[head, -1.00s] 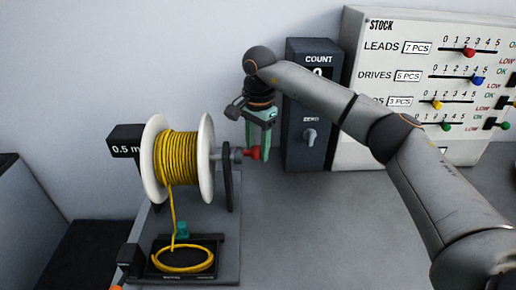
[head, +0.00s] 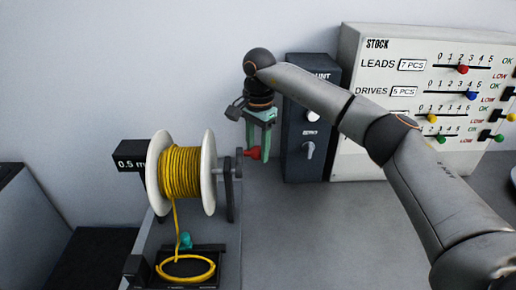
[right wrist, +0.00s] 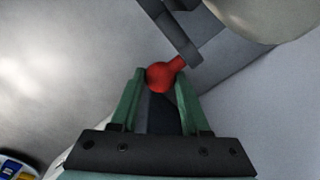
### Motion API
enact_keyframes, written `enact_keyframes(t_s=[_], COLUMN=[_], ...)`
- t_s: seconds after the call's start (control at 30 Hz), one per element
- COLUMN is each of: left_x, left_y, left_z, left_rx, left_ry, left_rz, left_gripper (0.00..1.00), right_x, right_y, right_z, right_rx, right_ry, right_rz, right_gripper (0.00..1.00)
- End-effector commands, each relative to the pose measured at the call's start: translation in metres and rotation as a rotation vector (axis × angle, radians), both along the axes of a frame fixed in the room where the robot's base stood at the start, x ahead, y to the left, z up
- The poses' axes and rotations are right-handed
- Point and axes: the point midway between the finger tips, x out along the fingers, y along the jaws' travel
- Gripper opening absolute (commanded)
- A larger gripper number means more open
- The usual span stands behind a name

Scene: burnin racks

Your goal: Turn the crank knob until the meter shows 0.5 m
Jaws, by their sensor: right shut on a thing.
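The red crank knob (head: 253,153) sticks out from the crank at the right side of the spool stand. My right gripper (head: 259,150) reaches down from above, its green fingers shut on the knob; the right wrist view shows the red knob (right wrist: 161,76) between the fingertips. The spool (head: 181,172) has white flanges and is wound with yellow cord. The black meter (head: 130,162) left of the spool reads 0.5 m, its right end partly hidden by the flange. My left gripper is not in view.
Yellow cord runs down to a coil (head: 186,270) in a black tray, with a teal piece (head: 185,240) behind it. A dark counter box (head: 303,150) stands close right of my gripper. The stock board (head: 400,160) is farther right. The grey table in front is clear.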

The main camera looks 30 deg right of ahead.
Motion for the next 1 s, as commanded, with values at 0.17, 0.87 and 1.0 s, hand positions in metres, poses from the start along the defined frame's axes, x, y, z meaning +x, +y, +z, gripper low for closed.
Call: enact_keyframes(t_s=[0.17,0.87,1.0], left_x=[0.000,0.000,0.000], left_y=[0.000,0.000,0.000], left_z=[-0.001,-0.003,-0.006], left_rx=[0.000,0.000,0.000], left_ry=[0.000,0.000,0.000], left_rz=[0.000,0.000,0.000], left_gripper=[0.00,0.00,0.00], right_x=[-0.001,0.000,-0.001], right_y=[0.007,0.002,0.003], right_z=[-0.002,0.007,0.031], right_rx=[0.010,0.007,0.006], right_ry=[0.006,0.002,0.000], right_rz=[0.015,0.004,0.004], right_gripper=[0.49,0.81,0.81])
